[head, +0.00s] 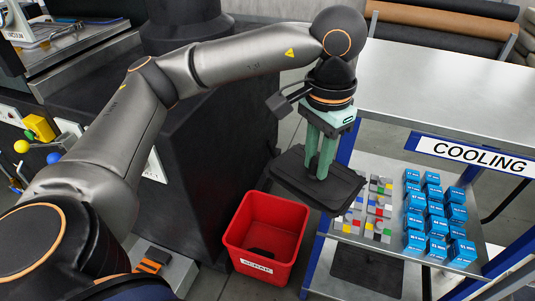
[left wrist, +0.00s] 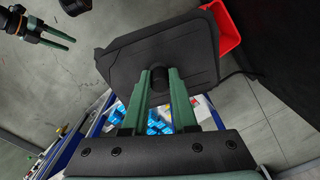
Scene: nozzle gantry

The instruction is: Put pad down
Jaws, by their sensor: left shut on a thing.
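The pad is a black, flat, rounded plate with a knob in its middle (head: 345,190). My left gripper (head: 319,172), with green fingers, is shut on the pad's knob and holds the pad in the air. In the head view the pad hangs between the red bin and the cooling rack, overlapping the rack's near left edge. In the left wrist view the pad (left wrist: 125,55) spreads out beyond the fingers. My right gripper (left wrist: 58,39) shows at the upper left of the left wrist view, empty, with its fingers apart.
A red scrap bin (head: 238,233) stands below left with a dark piece inside. The rack with the COOLING sign (head: 474,157) has a bare metal top (head: 440,90). Its lower shelf carries blue boxes (head: 440,215) and small coloured blocks (head: 378,210). A dark machine (head: 205,150) stands left.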

